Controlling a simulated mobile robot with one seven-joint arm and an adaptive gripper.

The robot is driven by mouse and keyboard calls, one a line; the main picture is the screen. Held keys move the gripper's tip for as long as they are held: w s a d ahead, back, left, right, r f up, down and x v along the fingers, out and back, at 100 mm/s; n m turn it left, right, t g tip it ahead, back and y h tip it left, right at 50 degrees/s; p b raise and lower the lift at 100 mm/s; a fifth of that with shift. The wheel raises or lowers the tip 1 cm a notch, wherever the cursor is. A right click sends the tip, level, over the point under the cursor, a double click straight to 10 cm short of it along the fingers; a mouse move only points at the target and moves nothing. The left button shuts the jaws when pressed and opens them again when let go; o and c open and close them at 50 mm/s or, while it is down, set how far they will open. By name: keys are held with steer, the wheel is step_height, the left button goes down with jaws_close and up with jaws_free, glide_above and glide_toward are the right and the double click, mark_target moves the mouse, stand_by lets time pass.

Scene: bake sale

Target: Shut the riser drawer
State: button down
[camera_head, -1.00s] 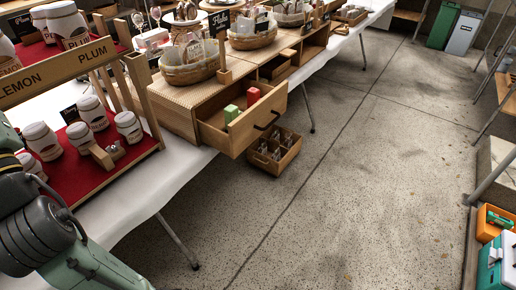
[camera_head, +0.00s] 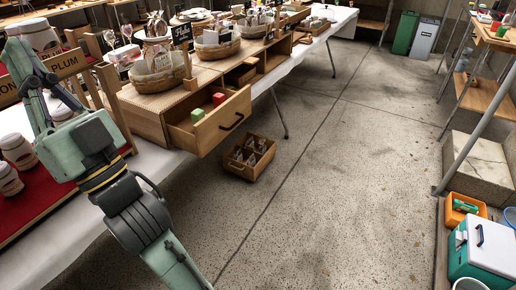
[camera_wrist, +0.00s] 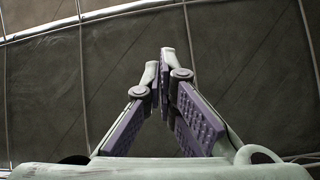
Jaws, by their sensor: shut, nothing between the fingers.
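The riser drawer (camera_head: 218,126) is pulled out from the wooden riser (camera_head: 150,118) on the white-clothed table. It has a dark bar handle on its front and holds a green block (camera_head: 197,115) and a red block (camera_head: 219,99). My arm shows at the left of the head view, left of the drawer and apart from it. I cannot make out my gripper's fingers there. In the wrist view my gripper (camera_wrist: 166,52) has its fingertips together, with nothing between them, facing a dark panelled surface crossed by pale bars.
A wooden crate (camera_head: 237,166) of small items sits on the floor below the drawer. Baskets (camera_head: 159,78) stand on the riser. Jars (camera_head: 18,150) stand on a red display at left. The speckled floor (camera_head: 330,190) right of the table is open. A cooler (camera_head: 487,250) stands lower right.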

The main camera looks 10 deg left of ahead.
steer(key=w+d+f+m+t+h, duration=0.3)
steer(key=w+f+m+h, duration=0.4)
steer(key=w+f, duration=0.2)
steer(key=w+d+f+m+t+h, duration=0.35)
steer(key=w+f+m+h, duration=0.25)
steer(key=w+f+m, duration=0.3)
steer(key=w+d+f+m+g+h, duration=0.1)
steer(key=w+d+f+m+h, duration=0.2)
steer(key=d+f, duration=0.5)
steer(key=w+d+f+m+g+h, duration=0.1)
steer(key=d+f+m+h, duration=0.35)
steer(key=f, duration=0.65)
glide_toward(216, 133)
steer(key=w+d, duration=0.2)
steer(key=w, duration=0.1)
steer(key=shift+w+a+y, duration=0.1)
steer(key=shift+w+a, duration=0.1)
steer(key=shift+a, duration=0.4)
steer(key=shift+w+a+y, duration=0.15)
steer(key=shift+w+a, duration=0.1)
steer(key=shift+a, duration=0.35)
steer(key=shift+w+a+y, duration=0.1)
steer(key=shift+w+a, duration=0.1)
steer(key=shift+a, duration=0.4)
